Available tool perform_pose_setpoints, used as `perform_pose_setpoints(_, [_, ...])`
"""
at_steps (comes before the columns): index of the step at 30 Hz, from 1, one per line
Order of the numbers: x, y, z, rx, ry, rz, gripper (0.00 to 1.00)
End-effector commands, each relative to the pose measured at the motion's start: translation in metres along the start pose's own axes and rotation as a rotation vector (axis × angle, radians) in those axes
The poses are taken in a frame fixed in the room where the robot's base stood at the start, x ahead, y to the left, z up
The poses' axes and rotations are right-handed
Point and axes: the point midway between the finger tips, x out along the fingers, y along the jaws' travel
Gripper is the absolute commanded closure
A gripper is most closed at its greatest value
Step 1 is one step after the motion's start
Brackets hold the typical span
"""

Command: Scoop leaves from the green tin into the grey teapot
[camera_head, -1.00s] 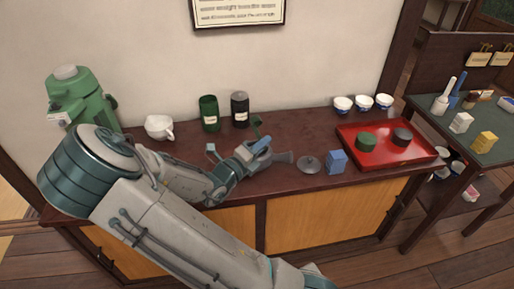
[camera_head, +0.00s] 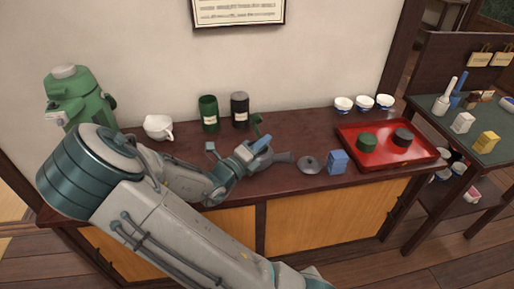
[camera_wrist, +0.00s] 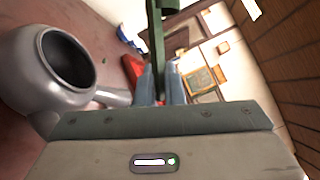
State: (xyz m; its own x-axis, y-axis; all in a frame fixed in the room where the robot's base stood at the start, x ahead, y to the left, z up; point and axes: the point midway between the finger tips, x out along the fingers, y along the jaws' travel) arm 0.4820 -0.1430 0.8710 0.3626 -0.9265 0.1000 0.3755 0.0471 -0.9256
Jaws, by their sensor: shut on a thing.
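The green tin (camera_head: 209,113) stands upright at the back of the counter against the wall, its lid apparently off. The grey teapot (camera_wrist: 62,66) is open at the left of the wrist view; in the head view my gripper hides most of it, and its handle (camera_head: 282,157) shows. My gripper (camera_head: 260,145) is shut on a dark green scoop (camera_wrist: 157,40), which also shows in the head view (camera_head: 257,122), raised beside the teapot. Whether leaves are in the scoop or teapot cannot be seen. A small green speck (camera_wrist: 104,61) lies near the pot.
A black tin (camera_head: 240,110) stands right of the green one. A white spouted cup (camera_head: 158,127) is at left. The teapot lid (camera_head: 308,164) and a blue box (camera_head: 337,162) lie right of my gripper. A red tray (camera_head: 380,160) holds two lids. Several bowls stand behind it.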

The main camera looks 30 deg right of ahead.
Motion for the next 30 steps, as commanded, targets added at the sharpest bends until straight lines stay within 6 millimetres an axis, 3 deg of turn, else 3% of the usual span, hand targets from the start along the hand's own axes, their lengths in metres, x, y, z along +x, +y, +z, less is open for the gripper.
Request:
perform_pose_setpoints(24, [0.0,-0.002,0.002,0.045,-0.003,-0.02,1.0])
perform_pose_setpoints(30, [0.001,-0.008,0.001,-0.124,0.009,0.047,1.0])
